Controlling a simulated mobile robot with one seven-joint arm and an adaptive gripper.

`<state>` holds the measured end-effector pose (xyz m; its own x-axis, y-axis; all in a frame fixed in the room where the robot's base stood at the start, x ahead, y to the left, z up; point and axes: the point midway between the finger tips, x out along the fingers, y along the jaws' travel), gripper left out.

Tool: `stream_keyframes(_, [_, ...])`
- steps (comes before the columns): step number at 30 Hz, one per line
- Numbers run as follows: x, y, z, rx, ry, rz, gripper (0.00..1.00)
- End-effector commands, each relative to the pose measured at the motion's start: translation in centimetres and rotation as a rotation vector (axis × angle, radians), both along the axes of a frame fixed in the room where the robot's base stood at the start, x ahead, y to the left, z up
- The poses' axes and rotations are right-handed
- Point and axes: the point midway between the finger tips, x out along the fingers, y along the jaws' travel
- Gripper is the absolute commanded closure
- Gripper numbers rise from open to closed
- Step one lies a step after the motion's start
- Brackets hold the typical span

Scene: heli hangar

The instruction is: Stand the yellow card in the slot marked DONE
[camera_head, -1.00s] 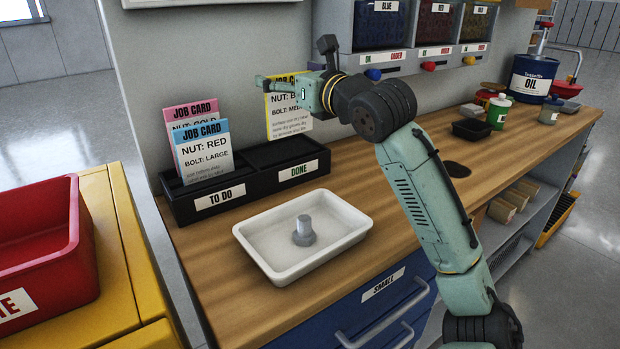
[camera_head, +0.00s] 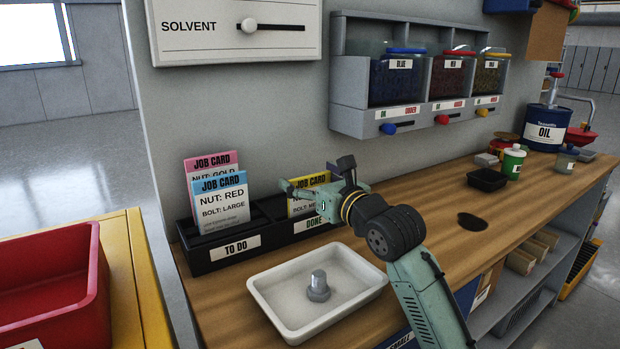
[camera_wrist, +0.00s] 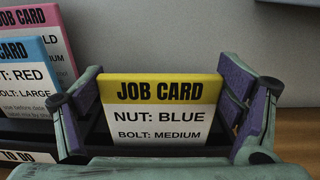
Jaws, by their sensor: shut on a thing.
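The yellow-topped job card (camera_head: 300,207) reads NUT: BLUE, BOLT: MEDIUM in the wrist view (camera_wrist: 160,112). My gripper (camera_head: 314,187) is shut on it, with a finger at each side edge (camera_wrist: 162,97). The card is upright over the DONE part of the black card holder (camera_head: 221,257). Its lower end is hidden behind the holder's front wall, so it looks inside the slot. I cannot tell whether it rests on the slot floor. The DONE label (camera_head: 311,223) is partly covered by my arm.
A pink card (camera_head: 211,160) and a blue card (camera_head: 220,203) stand in the TO DO part. A white tray (camera_head: 268,303) with a bolt (camera_head: 318,288) lies in front. Dispensers (camera_head: 405,85) hang on the wall to the right. A red bin (camera_head: 50,275) stands at left.

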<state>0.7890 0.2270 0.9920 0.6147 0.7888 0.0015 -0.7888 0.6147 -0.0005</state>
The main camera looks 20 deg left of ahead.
Motion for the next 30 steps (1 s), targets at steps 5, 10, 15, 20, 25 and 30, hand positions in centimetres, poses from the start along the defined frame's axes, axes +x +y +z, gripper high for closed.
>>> stream_keyframes(5, [0.01, 0.0, -0.2, 0.0, 0.0, 0.0, 0.37])
stream_keyframes(10, [0.02, 0.01, -0.28, -0.001, 0.001, 0.0, 0.1])
stream_keyframes(15, [0.02, 0.01, -0.27, -0.001, 0.001, 0.0, 0.0])
stream_keyframes(20, [0.03, 0.0, -0.27, -0.001, 0.001, 0.0, 0.0])
stream_keyframes(25, [0.03, 0.0, -0.16, -0.001, 0.001, 0.0, 0.0])
stream_keyframes(30, [-0.54, -0.92, -0.18, 0.001, -0.001, -0.003, 0.0])
